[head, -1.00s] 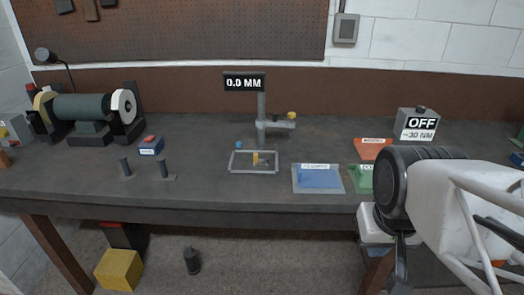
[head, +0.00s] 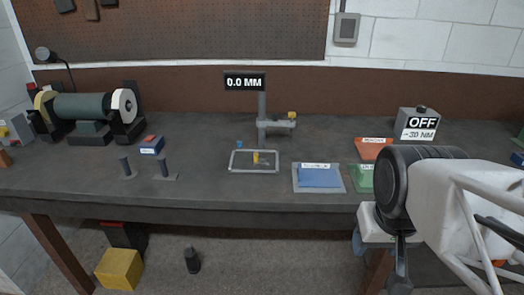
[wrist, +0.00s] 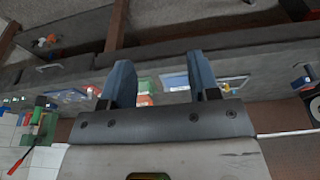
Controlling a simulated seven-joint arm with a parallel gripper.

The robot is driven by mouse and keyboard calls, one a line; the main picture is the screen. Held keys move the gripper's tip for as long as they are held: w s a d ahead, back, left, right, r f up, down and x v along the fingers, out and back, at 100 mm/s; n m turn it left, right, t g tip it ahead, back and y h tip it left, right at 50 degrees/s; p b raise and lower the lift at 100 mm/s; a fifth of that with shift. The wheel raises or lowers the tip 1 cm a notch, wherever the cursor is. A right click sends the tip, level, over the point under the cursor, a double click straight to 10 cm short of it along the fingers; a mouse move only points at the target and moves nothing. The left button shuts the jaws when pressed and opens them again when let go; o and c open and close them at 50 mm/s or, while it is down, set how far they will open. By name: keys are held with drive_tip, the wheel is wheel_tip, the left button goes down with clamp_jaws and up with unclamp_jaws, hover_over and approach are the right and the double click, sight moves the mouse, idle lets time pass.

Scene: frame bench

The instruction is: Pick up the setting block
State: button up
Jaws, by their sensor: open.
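I cannot tell for certain which piece is the setting block, as the small labels are unreadable. A small blue block with a red top and a white label (head: 151,146) sits on the bench at left. A small yellow piece (head: 256,157) stands inside a light rectangular frame (head: 233,168) at the bench's middle, with a small blue piece at its back left corner. My gripper (wrist: 163,72) is open and empty in the wrist view, its two blue-grey fingers apart.
A gauge stand with a "0.0 MM" sign (head: 244,82) rises behind the frame. Blue (head: 319,178), orange (head: 372,148) and green trays lie to its right, near my arm. A grinder (head: 85,112) and two dark posts stand at left. A grey box reads "OFF" (head: 421,123).

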drive_tip(key=shift+w, duration=0.1)
drive_tip(key=m+g+y, duration=0.3)
drive_tip(key=m+y, duration=1.1)
drive_tip(key=m, duration=0.4)
hover_over(267, 161)
drive_tip(key=d, duration=0.3)
drive_tip(key=f, duration=1.6)
drive_tip(key=shift+w+a, duration=0.1)
drive_tip(key=shift+a, duration=0.1)
drive_tip(key=shift+a, duration=0.1)
drive_tip(key=shift+x, duration=1.2)
drive_tip(key=shift+a+f, duration=0.1)
